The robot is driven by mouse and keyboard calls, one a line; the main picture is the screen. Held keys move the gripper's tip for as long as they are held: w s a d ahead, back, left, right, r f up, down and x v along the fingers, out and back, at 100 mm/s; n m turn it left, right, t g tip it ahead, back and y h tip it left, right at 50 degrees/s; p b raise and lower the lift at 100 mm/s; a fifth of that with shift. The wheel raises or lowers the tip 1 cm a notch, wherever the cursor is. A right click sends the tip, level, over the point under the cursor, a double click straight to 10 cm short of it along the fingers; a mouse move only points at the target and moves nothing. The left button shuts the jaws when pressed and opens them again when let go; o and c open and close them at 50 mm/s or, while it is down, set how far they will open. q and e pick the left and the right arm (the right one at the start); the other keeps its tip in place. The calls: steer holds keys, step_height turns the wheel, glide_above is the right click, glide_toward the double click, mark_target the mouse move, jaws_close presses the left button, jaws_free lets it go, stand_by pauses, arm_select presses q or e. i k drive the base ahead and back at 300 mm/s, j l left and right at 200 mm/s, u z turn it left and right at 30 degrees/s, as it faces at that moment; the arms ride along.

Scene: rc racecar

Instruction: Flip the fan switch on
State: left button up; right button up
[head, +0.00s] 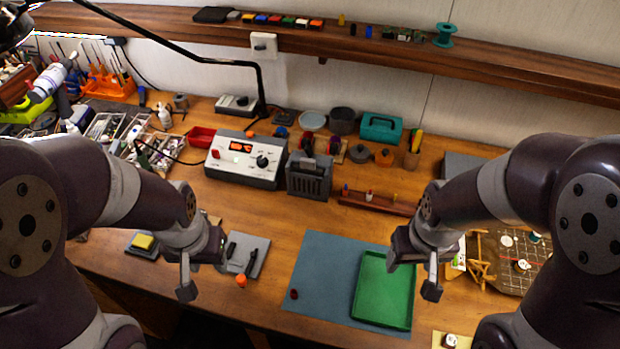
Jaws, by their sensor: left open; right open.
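A white wall plate with a small dark switch or socket (264,45) is on the wall at the back, above the bench. A grey slatted box (310,175), possibly a fan unit, stands on the bench right of the grey control box (245,162) with its red switch, orange display and black knob. I cannot tell which part is the fan switch or its position. My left gripper (204,274) is open and empty above the front left of the bench. My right gripper (413,272) is open and empty above the green tray. Both are well apart from these items.
A blue mat (325,262) holds a green tray (370,310). A grey pad (252,262) with black tools and an orange ball-like item (241,281) are near the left gripper. A black lamp arm (258,85) hangs over the back left. A wooden rack (385,204) lies mid-bench.

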mark_target(307, 149)
steer(key=i+j+z, duration=0.1)
steer(key=j+z, duration=0.3)
steer(key=j, duration=0.15)
steer(key=j+z, duration=0.45)
steer(key=k+j+z, duration=0.1)
steer(key=j+z, duration=0.3)
steer(key=j, duration=0.2)
